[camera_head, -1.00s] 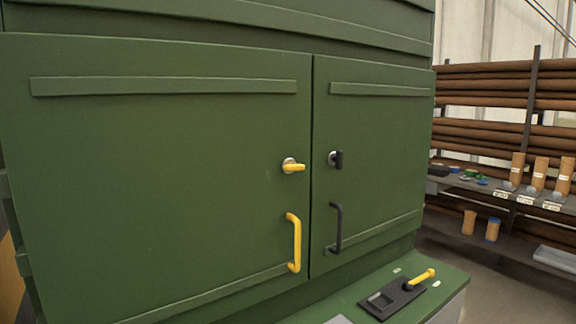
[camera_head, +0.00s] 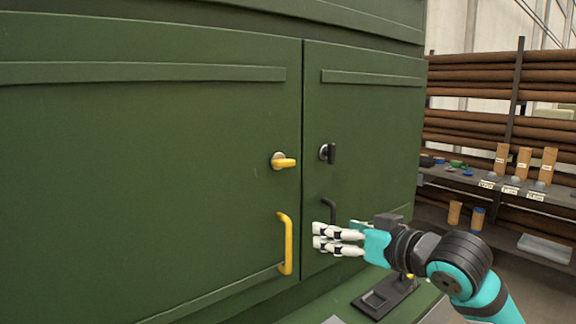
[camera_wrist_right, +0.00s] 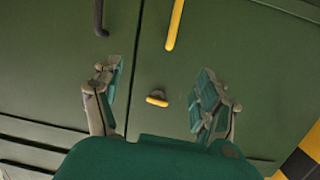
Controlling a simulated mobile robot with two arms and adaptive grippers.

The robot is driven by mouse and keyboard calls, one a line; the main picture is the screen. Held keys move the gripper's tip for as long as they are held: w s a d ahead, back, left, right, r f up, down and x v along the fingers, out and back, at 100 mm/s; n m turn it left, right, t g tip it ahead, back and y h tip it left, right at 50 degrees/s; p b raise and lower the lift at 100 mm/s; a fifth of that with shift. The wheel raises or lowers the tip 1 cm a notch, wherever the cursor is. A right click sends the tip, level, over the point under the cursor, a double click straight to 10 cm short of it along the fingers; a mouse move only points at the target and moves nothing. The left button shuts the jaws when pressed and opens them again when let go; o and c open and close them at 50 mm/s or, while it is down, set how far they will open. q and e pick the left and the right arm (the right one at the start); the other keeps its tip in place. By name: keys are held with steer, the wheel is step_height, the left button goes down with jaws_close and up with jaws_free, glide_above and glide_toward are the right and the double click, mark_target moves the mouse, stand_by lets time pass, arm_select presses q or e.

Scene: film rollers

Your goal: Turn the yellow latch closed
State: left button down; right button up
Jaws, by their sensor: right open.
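The yellow latch (camera_head: 284,162) is on the left green door (camera_head: 150,150), near the seam, with its lever lying about horizontal and pointing right. My right gripper (camera_head: 318,236) is open and empty, lower and to the right of the latch, in front of the lower part of the black handle (camera_head: 328,210). In the right wrist view the yellow latch (camera_wrist_right: 157,98) shows between the spread fingers (camera_wrist_right: 158,80), apart from them. My left gripper is not in view.
A yellow handle (camera_head: 286,245) hangs below the latch. A black latch (camera_head: 328,153) is on the right door (camera_head: 370,130). A black fixture (camera_head: 375,303) sits on the ledge below. A shelf (camera_head: 500,195) with brown rolls stands at right.

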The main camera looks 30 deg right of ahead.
step_height(320, 180, up, 10)
steer(key=s+t+y, duration=0.1)
steer(key=s+t, duration=0.1)
steer(key=s, duration=0.1)
steer(key=p, duration=0.7)
glide_toward(287, 164)
steer(key=w, duration=0.9)
steer(key=shift+a, duration=0.3)
steer(key=shift+w+n, duration=0.3)
steer(key=shift+w, duration=0.05)
steer(key=c, duration=1.2)
